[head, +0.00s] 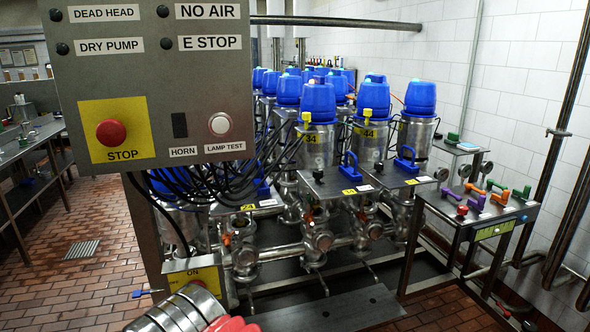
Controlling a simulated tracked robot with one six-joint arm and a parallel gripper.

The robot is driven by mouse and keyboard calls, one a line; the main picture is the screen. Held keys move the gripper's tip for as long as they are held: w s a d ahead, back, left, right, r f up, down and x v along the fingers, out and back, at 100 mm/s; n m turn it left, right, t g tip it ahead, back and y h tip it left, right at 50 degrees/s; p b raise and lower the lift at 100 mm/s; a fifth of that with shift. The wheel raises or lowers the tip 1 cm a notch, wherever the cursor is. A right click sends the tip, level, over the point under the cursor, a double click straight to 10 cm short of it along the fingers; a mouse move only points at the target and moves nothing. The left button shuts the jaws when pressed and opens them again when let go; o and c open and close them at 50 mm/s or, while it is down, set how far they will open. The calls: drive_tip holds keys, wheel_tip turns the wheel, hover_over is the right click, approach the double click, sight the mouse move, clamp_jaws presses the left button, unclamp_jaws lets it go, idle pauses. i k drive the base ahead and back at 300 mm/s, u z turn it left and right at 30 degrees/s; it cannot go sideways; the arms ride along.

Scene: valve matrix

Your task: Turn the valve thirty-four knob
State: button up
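A steel valve column with a blue cap (318,100) stands in the middle of the head view. The column's lower part is partly hidden by the plates and pipes.
A grey control panel (150,50) with a red stop button blocks the upper left. Black cables hang beside it. A small table (480,215) with coloured handles stands right. Brick floor (90,270) is open at left.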

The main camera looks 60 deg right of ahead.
sight(318, 175)
drive_tip(key=u, duration=0.55)
drive_tip(key=k, duration=1)
drive_tip(key=z, duration=1.2)
drive_tip(key=i, duration=1)
drive_tip(key=z, duration=0.05)
